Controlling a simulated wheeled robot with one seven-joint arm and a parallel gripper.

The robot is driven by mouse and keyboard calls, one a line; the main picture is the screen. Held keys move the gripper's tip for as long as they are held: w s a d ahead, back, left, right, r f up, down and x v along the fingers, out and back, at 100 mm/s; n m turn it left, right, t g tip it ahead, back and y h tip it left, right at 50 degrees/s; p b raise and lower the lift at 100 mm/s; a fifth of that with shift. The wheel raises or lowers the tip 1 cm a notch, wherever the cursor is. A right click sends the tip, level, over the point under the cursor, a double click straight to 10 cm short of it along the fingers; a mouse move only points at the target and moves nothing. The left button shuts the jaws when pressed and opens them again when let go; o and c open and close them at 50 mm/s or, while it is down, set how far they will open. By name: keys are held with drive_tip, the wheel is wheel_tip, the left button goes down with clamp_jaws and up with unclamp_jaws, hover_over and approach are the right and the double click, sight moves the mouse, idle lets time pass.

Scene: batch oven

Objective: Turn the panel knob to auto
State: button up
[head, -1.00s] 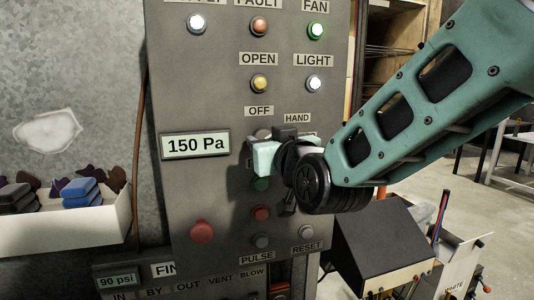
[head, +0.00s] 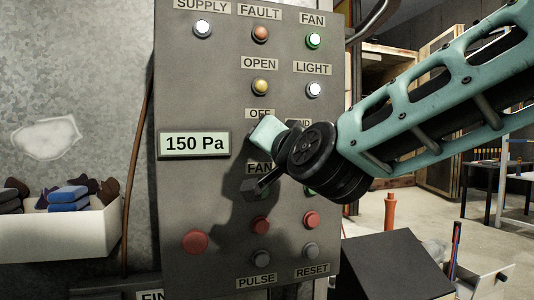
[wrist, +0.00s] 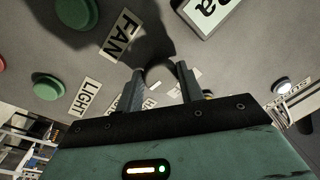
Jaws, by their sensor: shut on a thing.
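The grey control panel (head: 215,80) fills the middle of the head view. My gripper (head: 268,136) is at the panel just below the OFF label (head: 258,113), turned at a slant, and hides the knob there. In the wrist view the round dark knob (wrist: 158,75) sits between the two fingers of my gripper (wrist: 160,84), which are shut on it. The HAND label (head: 304,124) is partly covered by my gripper. No AUTO label can be read, and the knob's pointer direction is hidden.
A 150 Pa display (head: 194,145) is left of my gripper. A red button (head: 195,241) and several smaller buttons lie below; lit lamps are above. A white bin (head: 60,232) of blue and dark items stands at left. A dark sloped box (head: 390,262) stands lower right.

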idle(0.5)
drive_tip(key=o, duration=1)
drive_tip(key=shift+c, duration=0.2)
drive_tip(key=p+v, duration=0.2)
drive_tip(key=v, duration=1.5)
drive_tip(key=shift+s, duration=0.25)
drive_tip(key=shift+d, duration=0.1)
